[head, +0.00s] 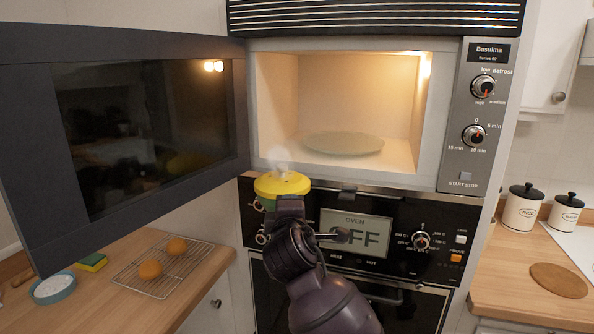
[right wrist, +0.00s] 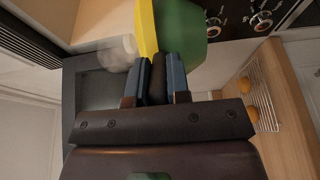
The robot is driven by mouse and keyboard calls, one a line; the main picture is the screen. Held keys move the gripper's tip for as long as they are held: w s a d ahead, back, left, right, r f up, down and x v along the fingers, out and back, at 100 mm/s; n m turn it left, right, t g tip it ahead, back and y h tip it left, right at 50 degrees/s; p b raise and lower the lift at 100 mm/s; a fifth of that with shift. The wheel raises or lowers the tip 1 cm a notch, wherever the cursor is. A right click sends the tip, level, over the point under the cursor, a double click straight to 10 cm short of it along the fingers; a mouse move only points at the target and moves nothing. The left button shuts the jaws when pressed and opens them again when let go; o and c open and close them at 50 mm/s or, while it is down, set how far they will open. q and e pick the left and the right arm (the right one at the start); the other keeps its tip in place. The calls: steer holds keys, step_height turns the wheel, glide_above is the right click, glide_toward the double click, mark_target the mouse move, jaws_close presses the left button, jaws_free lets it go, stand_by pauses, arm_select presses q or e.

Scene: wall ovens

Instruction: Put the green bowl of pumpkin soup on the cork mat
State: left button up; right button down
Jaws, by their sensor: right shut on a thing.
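The green bowl (head: 268,204) is full of yellow-orange pumpkin soup (head: 282,182), and pale steam rises from it. It is in front of the open microwave, near its lower left corner, and looks about level in the head view. My right gripper (head: 290,199) is shut on the near side of the bowl. The round cork mat (head: 558,280) lies bare on the right wooden counter. My left gripper is not in view.
The microwave door (head: 150,130) stands open to the left. A glass plate (head: 343,143) is inside the lit cavity. The oven panel (head: 450,240) is below. Two canisters (head: 523,212) stand behind the mat. A rack (head: 185,258) with buns and a sponge (head: 91,262) are on the left counter.

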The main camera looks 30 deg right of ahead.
steer(key=s+a+f+n+t+y, duration=0.1)
steer(key=s+a+f+n+y, duration=0.2)
steer(key=f, duration=0.5)
steer(key=s+a+f+n+t+y, duration=0.1)
steer(key=s+a+f+n+y, duration=0.2)
steer(key=s+a+f+y, duration=0.3)
step_height(320, 180, down, 2)
steer(key=shift+s+a+f+t, duration=0.3)
steer(key=shift+s+a, duration=0.35)
steer(key=shift+a, duration=0.25)
